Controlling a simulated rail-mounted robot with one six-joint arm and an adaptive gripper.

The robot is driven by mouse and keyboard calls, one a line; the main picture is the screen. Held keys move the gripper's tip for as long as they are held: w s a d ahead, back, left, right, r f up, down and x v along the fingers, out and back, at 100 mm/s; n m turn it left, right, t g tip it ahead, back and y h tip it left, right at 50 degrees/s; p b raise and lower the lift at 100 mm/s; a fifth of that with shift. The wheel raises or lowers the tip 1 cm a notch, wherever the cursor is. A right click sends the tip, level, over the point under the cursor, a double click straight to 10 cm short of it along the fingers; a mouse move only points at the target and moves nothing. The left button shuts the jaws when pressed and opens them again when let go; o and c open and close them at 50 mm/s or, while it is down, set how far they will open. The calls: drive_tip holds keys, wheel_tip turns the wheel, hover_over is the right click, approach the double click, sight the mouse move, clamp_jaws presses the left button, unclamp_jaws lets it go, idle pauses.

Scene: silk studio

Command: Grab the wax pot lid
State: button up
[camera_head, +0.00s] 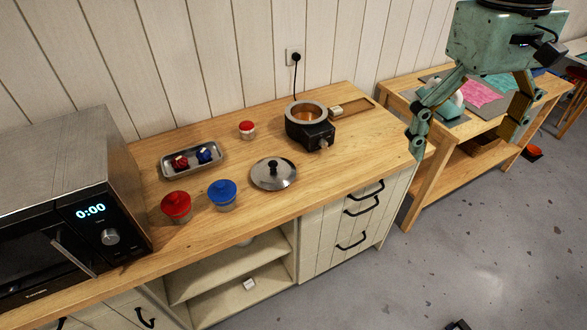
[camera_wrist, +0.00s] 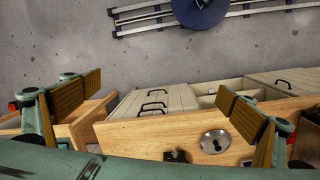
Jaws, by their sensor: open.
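The wax pot lid (camera_head: 274,175) is a round silver metal lid with a black knob, lying flat on the wooden counter. In the wrist view the lid (camera_wrist: 215,141) shows near the bottom, between my fingers and closer to the right one. The black wax pot (camera_head: 310,124) with amber contents stands behind and to the right of the lid. My gripper (camera_head: 464,118) is open and empty, high at the right of the head view, well away from the lid. In the wrist view my gripper's two fingers (camera_wrist: 160,108) are spread wide.
A metal tray (camera_head: 194,160) with small items, a small red-topped jar (camera_head: 247,130) and a microwave (camera_head: 70,200) share the counter (camera_head: 345,170).

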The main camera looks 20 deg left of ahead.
drive_tip(key=w+a+f+n+p, duration=0.2)
drive_tip(key=w+a+f, duration=0.2)
drive_tip(key=w+a, duration=0.5)
drive_tip(key=n+y+p, duration=0.1)
drive_tip(key=n+p, duration=0.1)
drive_tip(key=n, duration=0.4)
hover_over(272, 162)
wheel_tip(272, 162, down, 18)
drive_tip(key=shift+s+d+f, duration=0.1)
drive_tip(key=shift+s+f, duration=0.05)
drive_tip(key=shift+f, duration=4.25)
drive_tip(key=shift+f, duration=0.15)
drive_tip(key=shift+f+p, duration=0.5)
drive_tip(key=shift+f, duration=1.95)
